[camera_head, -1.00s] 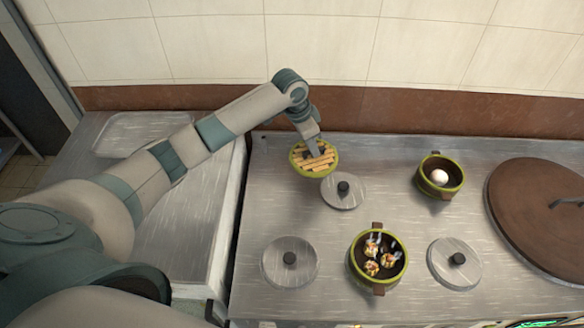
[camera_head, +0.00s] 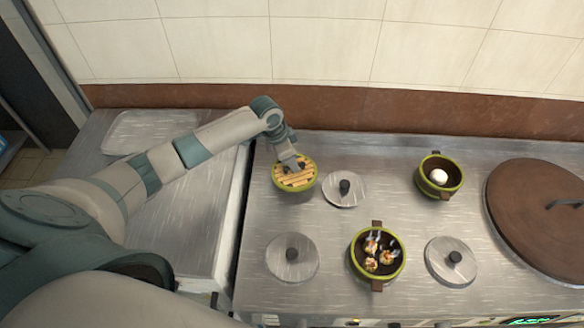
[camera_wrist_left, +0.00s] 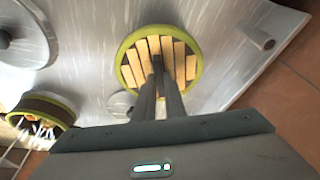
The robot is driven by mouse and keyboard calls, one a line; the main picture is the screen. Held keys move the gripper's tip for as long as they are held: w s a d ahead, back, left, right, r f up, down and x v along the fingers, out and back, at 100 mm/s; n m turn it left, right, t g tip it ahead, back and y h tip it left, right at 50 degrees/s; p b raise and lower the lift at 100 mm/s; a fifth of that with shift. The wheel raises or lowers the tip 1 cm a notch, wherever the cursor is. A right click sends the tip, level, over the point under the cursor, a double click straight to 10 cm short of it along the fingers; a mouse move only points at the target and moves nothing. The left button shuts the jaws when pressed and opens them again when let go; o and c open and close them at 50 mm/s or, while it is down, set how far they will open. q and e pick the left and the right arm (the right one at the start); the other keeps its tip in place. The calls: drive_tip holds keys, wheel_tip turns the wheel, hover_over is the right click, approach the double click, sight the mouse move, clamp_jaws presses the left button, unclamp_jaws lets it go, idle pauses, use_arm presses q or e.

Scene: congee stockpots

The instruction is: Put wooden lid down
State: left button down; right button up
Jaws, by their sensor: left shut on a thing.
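The wooden lid (camera_head: 291,180) is round with pale slats and a green rim. It is at the back left of the steel stove top in the head view. My left gripper (camera_head: 291,165) is shut on the lid from above. In the left wrist view the lid (camera_wrist_left: 184,68) lies at the tips of the closed fingers (camera_wrist_left: 158,72). I cannot tell whether its underside touches the steel. My right gripper is not in view.
A steel lid (camera_head: 344,188) is close to the right of the wooden lid, with another steel lid (camera_head: 292,259) in front. A green-rimmed pot with dumplings (camera_head: 377,280), a pot with an egg (camera_head: 452,188), a third steel lid (camera_head: 451,275) and a large brown lid (camera_head: 530,215) stand farther right.

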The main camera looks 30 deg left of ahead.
use_arm(q)
wheel_tip(320, 180, down, 2)
drive_tip(key=shift+p, duration=0.4)
drive_tip(key=shift+f, duration=0.5)
drive_tip(key=shift+f, duration=0.15)
drive_tip(key=c, duration=1.8)
unclamp_jaws()
drive_tip(key=shift+r, duration=0.2)
